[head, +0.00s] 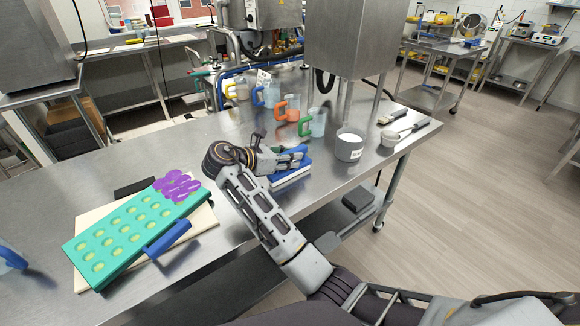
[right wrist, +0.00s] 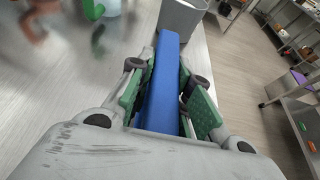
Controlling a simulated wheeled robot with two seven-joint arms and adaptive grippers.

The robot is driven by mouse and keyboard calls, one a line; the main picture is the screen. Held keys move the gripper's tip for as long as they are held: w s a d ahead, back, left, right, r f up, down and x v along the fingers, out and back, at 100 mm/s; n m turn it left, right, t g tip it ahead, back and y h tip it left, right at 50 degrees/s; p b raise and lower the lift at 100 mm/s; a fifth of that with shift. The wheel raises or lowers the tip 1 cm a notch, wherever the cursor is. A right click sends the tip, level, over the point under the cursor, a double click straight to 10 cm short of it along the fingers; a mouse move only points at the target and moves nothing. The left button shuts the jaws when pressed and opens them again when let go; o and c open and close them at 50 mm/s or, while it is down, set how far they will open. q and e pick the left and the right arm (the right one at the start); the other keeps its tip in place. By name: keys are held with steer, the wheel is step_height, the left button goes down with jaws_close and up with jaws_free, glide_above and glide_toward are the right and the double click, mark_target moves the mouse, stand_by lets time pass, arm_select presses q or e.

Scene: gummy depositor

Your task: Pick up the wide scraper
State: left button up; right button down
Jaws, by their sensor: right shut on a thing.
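The wide scraper (head: 288,174) has a long blue handle and a pale lower part. It is near the middle of the steel table in the head view. My right gripper (head: 300,155) is shut on it; in the right wrist view the blue handle (right wrist: 163,85) runs between the two green-padded fingers (right wrist: 163,95). I cannot tell whether the scraper touches the table. My left gripper is not in view.
A teal mold (head: 110,243) with purple pieces and another blue handle (head: 168,238) lies on a pale board at left. A grey pot (head: 349,147) stands just right of the scraper. Several colored-handle jugs (head: 318,124) stand behind. Brushes (head: 393,116) lie at the right edge.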

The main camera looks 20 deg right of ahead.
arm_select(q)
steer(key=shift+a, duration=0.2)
arm_select(e)
steer(key=shift+f, duration=0.1)
steer(key=shift+r, duration=0.55)
step_height(320, 180, up, 8)
steer(key=shift+f+p, duration=0.1)
steer(key=shift+p, duration=0.8)
steer(key=shift+r, duration=0.6)
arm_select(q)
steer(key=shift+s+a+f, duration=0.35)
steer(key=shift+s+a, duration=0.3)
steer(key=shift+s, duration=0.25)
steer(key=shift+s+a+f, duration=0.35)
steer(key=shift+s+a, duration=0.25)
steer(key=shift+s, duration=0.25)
arm_select(e)
steer(key=c, duration=1.8)
jaws_free()
steer(key=shift+c, duration=0.2)
jaws_close()
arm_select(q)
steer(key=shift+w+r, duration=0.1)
